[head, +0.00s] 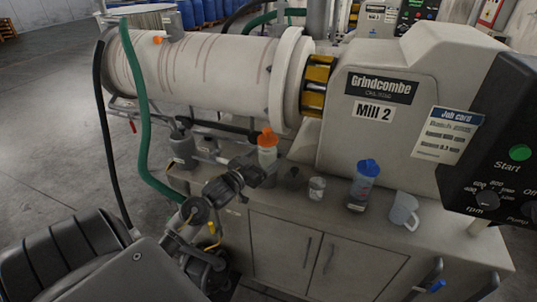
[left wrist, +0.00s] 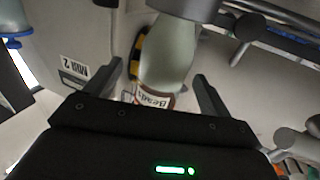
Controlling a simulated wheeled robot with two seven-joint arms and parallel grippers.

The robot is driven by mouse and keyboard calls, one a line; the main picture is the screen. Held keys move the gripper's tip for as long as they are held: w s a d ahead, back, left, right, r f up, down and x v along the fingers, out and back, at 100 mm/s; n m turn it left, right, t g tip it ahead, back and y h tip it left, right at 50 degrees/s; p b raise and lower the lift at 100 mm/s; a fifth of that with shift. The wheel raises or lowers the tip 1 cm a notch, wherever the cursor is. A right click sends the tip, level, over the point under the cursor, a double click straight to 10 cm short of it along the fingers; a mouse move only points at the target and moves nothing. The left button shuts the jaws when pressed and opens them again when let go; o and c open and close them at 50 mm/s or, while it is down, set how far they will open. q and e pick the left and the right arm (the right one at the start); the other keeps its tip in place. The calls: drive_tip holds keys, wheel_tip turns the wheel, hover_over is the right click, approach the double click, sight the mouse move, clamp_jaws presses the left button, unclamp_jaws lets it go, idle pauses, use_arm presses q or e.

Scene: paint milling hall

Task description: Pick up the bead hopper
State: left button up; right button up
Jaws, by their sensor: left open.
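The bead hopper (head: 267,155), a pale bottle shape with an orange top and a label, stands on the bench below the mill drum. In the left wrist view a label starting "Bead" (left wrist: 155,98) shows on it, partly hidden by my gripper's body. My left gripper (head: 272,171) is just in front of the hopper in the head view. In the left wrist view its fingers are spread, one each side of the labelled thing, and I see no contact. My right gripper is not in view.
On the bench to the right stand a small clear cup (head: 317,188), a blue-lidded bottle (head: 363,186) and a pale mug (head: 403,210). A grey pot (head: 183,148) stands left. The mill drum (head: 205,72) lies above, and a green hose (head: 140,100) hangs at the left.

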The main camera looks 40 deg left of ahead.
use_arm(q)
drive_tip(key=shift+w+a+p, duration=0.2)
drive_tip(key=shift+w+p, duration=0.2)
drive_tip(key=shift+w, duration=1.05)
drive_tip(key=shift+w+a+p, duration=0.15)
drive_tip(key=shift+w+p, duration=0.2)
drive_tip(key=shift+w, duration=1.05)
drive_tip(key=shift+c, duration=0.3)
drive_tip(key=c, duration=1.7)
drive_tip(key=shift+r, duration=0.15)
drive_tip(key=shift+c, duration=0.2)
